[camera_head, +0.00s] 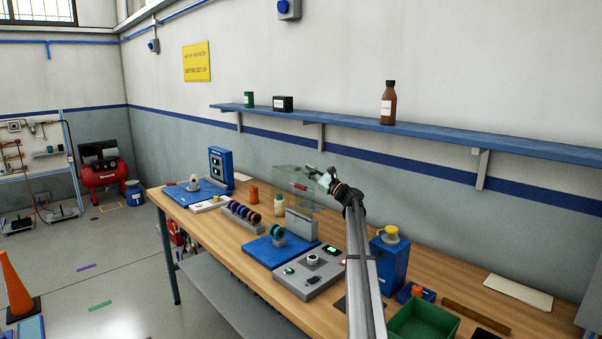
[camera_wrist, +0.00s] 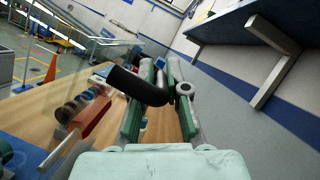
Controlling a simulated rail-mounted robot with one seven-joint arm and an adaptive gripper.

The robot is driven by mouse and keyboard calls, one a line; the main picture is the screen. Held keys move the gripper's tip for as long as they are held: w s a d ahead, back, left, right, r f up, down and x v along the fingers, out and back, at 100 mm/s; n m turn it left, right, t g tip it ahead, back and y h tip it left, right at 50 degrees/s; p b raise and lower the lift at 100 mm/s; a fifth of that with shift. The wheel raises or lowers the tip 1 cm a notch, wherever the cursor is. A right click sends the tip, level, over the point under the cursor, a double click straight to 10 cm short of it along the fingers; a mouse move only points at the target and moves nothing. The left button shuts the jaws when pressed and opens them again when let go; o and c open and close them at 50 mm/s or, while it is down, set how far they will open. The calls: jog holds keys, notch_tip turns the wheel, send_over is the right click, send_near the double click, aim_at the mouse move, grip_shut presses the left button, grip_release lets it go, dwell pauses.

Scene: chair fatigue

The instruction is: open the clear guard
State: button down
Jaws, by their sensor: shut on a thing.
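The clear guard (camera_head: 292,177) is a see-through box-like cover at the back of the bench, tilted up. In the wrist view its clear panel (camera_wrist: 100,48) is at the upper left. My gripper (camera_head: 328,177) is at the guard's upper right edge. In the wrist view its two green fingers (camera_wrist: 160,95) are closed around a black, bent, tube-like handle (camera_wrist: 135,86), which reaches left toward the clear panel. A small red part (camera_head: 299,186) shows at the guard. How the handle joins the guard is hard to see.
Below the guard stand a grey block (camera_head: 300,224), a blue plate (camera_head: 262,252) and a grey control box (camera_head: 299,279). A row of coloured rings (camera_head: 241,214) is to the left. A blue shelf (camera_head: 440,135) runs along the wall above the bench. A green bin (camera_head: 423,322) is at right.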

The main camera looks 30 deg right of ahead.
jog(key=shift+d, duration=0.1)
dwell(0.3)
jog(key=c, duration=1.4)
grip_release()
jog(key=shift+c, duration=0.2)
notch_tip(320, 180, up, 10)
jog(key=shift+f, duration=0.1)
